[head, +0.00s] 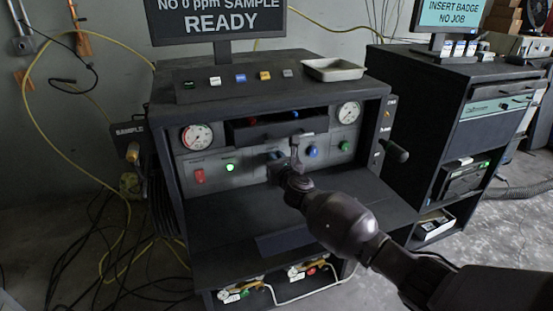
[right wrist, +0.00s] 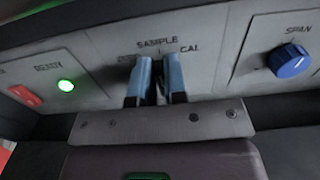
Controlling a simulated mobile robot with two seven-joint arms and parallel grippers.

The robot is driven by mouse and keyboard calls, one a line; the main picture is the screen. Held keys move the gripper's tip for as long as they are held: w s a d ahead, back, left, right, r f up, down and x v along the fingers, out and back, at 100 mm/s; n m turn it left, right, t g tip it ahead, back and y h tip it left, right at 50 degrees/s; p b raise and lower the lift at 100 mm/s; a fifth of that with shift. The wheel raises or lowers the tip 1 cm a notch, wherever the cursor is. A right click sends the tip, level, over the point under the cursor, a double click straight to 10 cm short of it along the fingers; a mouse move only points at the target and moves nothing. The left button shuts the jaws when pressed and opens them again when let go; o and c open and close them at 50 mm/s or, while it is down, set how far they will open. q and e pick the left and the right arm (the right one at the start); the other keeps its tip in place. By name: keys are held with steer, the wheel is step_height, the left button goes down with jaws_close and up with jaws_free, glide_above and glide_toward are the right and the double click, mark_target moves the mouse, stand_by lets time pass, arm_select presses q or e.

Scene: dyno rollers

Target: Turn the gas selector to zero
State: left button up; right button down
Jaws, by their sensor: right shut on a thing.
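The gas selector's grey plate (right wrist: 213,70) shows in the right wrist view, with SAMPLE printed at the top and CAL at its right. A label left of the fingers is partly covered and I cannot read it. My right gripper (right wrist: 155,82) reaches the panel and is shut on the selector knob, which is mostly hidden between its blue-faced fingers. I cannot tell exactly where the knob points. In the head view, my right gripper (head: 283,160) is at the middle of the cabinet's front panel. My left gripper is not in view.
Right of the selector is a blue SPAN knob (right wrist: 290,61). To its left are a lit green button (right wrist: 66,85) and a red switch (right wrist: 25,95). A monitor (head: 220,20) reads NO 0 ppm SAMPLE READY. A dark shelf (head: 240,215) lies below the panel.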

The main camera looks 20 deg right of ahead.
arm_select(q)
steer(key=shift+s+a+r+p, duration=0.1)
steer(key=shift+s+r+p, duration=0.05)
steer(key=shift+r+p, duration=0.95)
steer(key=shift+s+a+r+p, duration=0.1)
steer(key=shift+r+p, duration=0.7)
steer(key=shift+p, duration=0.45)
arm_select(e)
steer(key=shift+a+f+n, duration=0.15)
steer(key=shift+a+n, duration=0.15)
steer(key=shift+n, duration=1.35)
steer(key=shift+a+f+n, duration=0.1)
steer(key=shift+a+n, duration=0.15)
steer(key=shift+n, duration=1.45)
steer(key=shift+a+f+n, duration=0.15)
steer(key=shift+a+n, duration=0.15)
steer(key=shift+n, duration=1.35)
steer(key=c, duration=1.2)
jaws_free()
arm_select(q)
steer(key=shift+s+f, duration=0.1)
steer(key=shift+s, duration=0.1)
arm_select(e)
steer(key=shift+o, duration=0.2)
steer(key=shift+s, duration=0.1)
